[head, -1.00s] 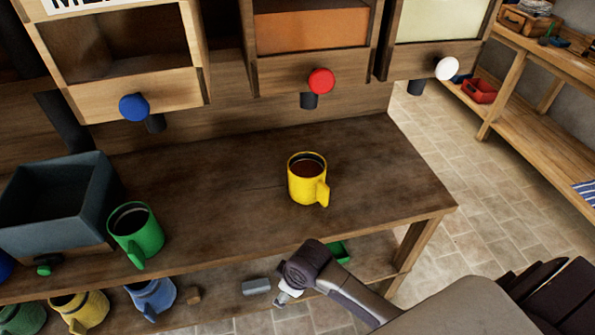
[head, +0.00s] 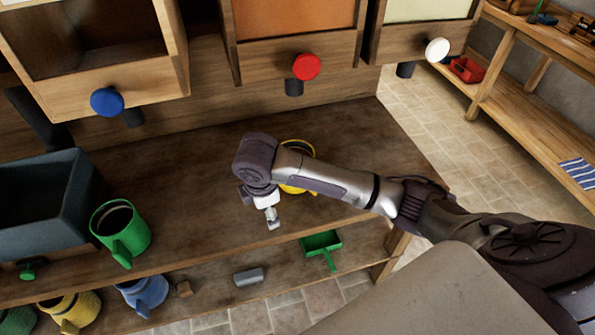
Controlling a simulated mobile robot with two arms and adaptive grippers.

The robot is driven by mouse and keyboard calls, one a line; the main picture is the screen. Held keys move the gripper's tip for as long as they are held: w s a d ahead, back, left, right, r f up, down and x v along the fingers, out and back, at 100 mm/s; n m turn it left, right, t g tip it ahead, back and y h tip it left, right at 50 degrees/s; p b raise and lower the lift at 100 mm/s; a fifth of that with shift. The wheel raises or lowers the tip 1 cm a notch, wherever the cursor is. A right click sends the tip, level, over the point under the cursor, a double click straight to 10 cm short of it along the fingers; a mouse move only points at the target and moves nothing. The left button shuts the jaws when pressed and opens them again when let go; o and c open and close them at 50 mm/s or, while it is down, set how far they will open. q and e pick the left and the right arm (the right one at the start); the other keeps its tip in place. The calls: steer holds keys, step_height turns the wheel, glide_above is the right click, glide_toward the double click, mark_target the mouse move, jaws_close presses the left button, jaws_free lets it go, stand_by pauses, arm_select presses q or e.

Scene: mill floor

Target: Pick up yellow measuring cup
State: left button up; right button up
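The yellow measuring cup (head: 291,188) stands upright on the wooden bench. My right arm crosses in front of it, so only part of its rim and a strip of its lower side show; its handle is hidden. My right gripper (head: 270,218) points downward just left of and nearer than the cup. It is seen edge-on, so its opening is unclear, and I see nothing held in it. My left gripper is out of view.
A green cup (head: 121,232) and a dark blue-grey box (head: 45,205) stand at the bench's left. Drawer fronts with blue (head: 107,102), red (head: 306,66) and white (head: 437,50) knobs overhang the back. A green scoop (head: 321,243) and more cups lie on the lower shelf.

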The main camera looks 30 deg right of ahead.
steer(key=w+d+r+n+g+h, duration=0.1)
steer(key=w+d+r+n+h, duration=0.2)
steer(key=d+r, duration=0.7)
steer(key=x, duration=0.4)
steer(key=p+x, duration=0.1)
steer(key=x, duration=0.4)
steer(key=d+p+x, duration=0.1)
steer(key=x, duration=0.3)
steer(key=shift+w, duration=0.15)
steer(key=shift+h, duration=0.3)
jaws_close()
